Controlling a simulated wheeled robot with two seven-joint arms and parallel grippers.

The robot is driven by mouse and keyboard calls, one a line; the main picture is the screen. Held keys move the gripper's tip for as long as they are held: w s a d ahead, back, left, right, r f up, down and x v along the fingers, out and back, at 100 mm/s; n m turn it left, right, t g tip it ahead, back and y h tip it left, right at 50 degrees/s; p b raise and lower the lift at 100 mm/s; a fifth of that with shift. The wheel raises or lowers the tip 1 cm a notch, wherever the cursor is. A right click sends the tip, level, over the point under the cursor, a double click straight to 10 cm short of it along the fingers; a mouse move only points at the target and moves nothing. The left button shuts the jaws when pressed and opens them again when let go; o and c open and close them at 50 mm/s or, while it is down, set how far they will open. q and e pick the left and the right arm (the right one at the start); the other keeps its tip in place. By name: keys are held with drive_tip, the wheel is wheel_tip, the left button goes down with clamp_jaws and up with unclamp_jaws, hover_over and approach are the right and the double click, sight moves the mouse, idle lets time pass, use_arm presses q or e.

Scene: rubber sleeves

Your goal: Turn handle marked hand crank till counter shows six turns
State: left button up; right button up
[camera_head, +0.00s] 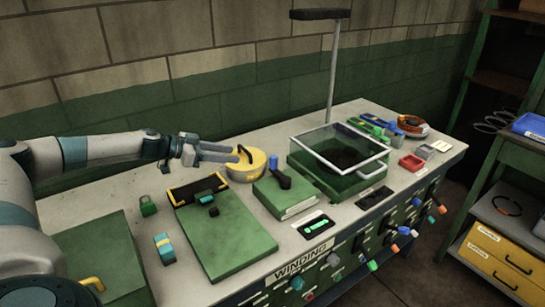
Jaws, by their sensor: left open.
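My left gripper (232,153) is open. Its fingertips are at the top of a round yellow drum (247,174) with a dark handle; I cannot tell whether they touch it. A green box (290,197) to the right of the drum carries a dark lever (281,181) and a blue upright knob (273,162). No "hand crank" marking is readable, so I cannot tell which handle bears it. A small black plate with a green strip (316,227) lies in front of the green box; I cannot tell whether it is the counter. My right gripper is out of view.
The grey workbench (175,283) has a "WINDING" sign (302,262) on its front. A green tray (335,181) with a clear cover and a lamp post (333,75) stand to the right. A green board (222,240) and a teal block (165,248) lie nearer me.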

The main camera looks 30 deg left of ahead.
use_arm(q)
drive_tip(key=p, duration=0.1)
approach(273, 159)
drive_tip(key=x, duration=0.3)
drive_tip(key=p+x, duration=0.1)
drive_tip(key=x, duration=0.2)
drive_tip(key=a+x, duration=0.1)
drive_tip(key=x, duration=0.2)
drive_tip(key=shift+w+d+f, duration=0.1)
drive_tip(key=shift+w+f, duration=0.25)
drive_tip(key=shift+w, duration=0.1)
drive_tip(key=shift+w+d+f, duration=0.3)
drive_tip(key=shift+w+d, duration=0.05)
drive_tip(key=shift+w, duration=0.2)
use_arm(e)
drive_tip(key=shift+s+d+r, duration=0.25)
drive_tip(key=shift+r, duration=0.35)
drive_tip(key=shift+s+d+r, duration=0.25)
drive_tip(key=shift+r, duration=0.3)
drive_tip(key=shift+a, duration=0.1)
use_arm(q)
drive_tip(key=shift+c, duration=1.1)
clamp_jaws()
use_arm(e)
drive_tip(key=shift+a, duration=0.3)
